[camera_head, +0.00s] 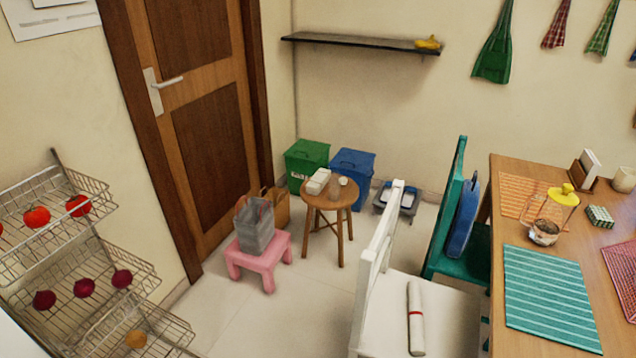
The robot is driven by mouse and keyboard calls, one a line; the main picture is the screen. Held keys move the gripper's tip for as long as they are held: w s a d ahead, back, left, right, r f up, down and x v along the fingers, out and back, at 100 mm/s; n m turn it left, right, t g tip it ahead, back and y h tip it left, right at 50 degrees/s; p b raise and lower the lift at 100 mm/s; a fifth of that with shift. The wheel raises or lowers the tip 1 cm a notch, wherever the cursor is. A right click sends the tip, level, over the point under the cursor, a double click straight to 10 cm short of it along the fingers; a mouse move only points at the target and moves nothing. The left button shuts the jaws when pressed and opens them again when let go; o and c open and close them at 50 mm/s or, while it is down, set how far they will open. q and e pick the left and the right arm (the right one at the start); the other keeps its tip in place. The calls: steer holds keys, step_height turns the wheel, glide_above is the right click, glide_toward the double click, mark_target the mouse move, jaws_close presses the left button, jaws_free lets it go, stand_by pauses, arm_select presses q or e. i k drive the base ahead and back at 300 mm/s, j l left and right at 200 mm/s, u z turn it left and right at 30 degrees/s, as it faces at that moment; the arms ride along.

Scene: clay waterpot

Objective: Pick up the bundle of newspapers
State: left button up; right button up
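No bundle of newspapers can be told for certain. A grey upright bundle or bag (255,227), with thin reddish lines near its top, stands on the pink stool (262,259) by the door. A white roll (416,322) with a red band lies on the seat of the white chair. A small whitish stack or packet (317,181) lies on the round wooden stool. Neither of my grippers is in view.
A wire rack (77,282) with vegetables stands at the left. Green (305,160) and blue (353,172) bins stand behind the round stool (331,201). White (440,305) and green (465,252) chairs and a wooden table (480,160) fill the right. Bare floor (305,320) lies in front of the pink stool.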

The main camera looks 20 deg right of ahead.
mark_target(315, 185)
steer(key=i+j+z, duration=0.1)
steer(key=z, duration=0.35)
steer(key=j+z, duration=0.1)
steer(key=z, duration=0.35)
steer(key=i+j+z, duration=0.1)
steer(key=z, duration=0.4)
steer(key=j+z, duration=0.15)
steer(key=z, duration=0.3)
steer(key=j+z, duration=0.15)
steer(key=z, duration=0.3)
steer(key=i+j+z, duration=0.15)
steer(key=j+z, duration=0.35)
steer(key=j, duration=0.3)
steer(key=j+z, duration=0.5)
steer(key=j, duration=0.3)
steer(key=j+z, duration=0.35)
steer(key=j, duration=0.45)
steer(key=j+z, duration=0.3)
steer(key=j, duration=0.45)
steer(key=j+u, duration=0.2)
steer(key=u, duration=0.15)
steer(key=j+u, duration=0.2)
steer(key=u, duration=0.2)
steer(key=i+j+u, duration=0.1)
steer(key=u, duration=0.25)
